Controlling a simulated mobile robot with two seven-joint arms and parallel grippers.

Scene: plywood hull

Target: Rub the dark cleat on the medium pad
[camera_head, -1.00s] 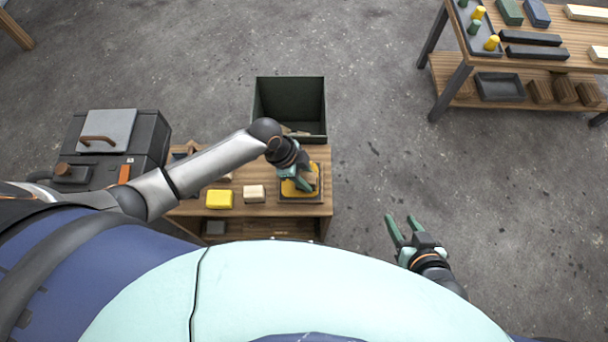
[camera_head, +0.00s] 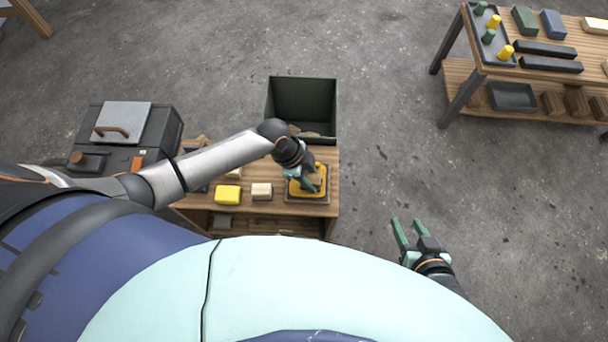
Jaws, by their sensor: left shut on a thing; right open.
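The medium pad is a yellow-orange square (camera_head: 294,189) in a dark-rimmed holder on the wooden bench, near its right end. My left gripper (camera_head: 311,184) is over this pad, pointing down. It is shut on a small brown wooden piece (camera_head: 319,175), which I take to be the dark cleat. Most of the piece is hidden by the fingers and wrist. It is low over the pad; I cannot tell whether it touches. My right gripper (camera_head: 402,233) is open and empty, over the floor to the right of the bench.
A yellow block (camera_head: 228,195) and a pale wooden block (camera_head: 261,191) lie on the bench left of the pad. A dark green open bin (camera_head: 303,100) stands behind. A dark machine (camera_head: 150,140) is at the left. A stocked table (camera_head: 480,65) stands far right. Floor between is clear.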

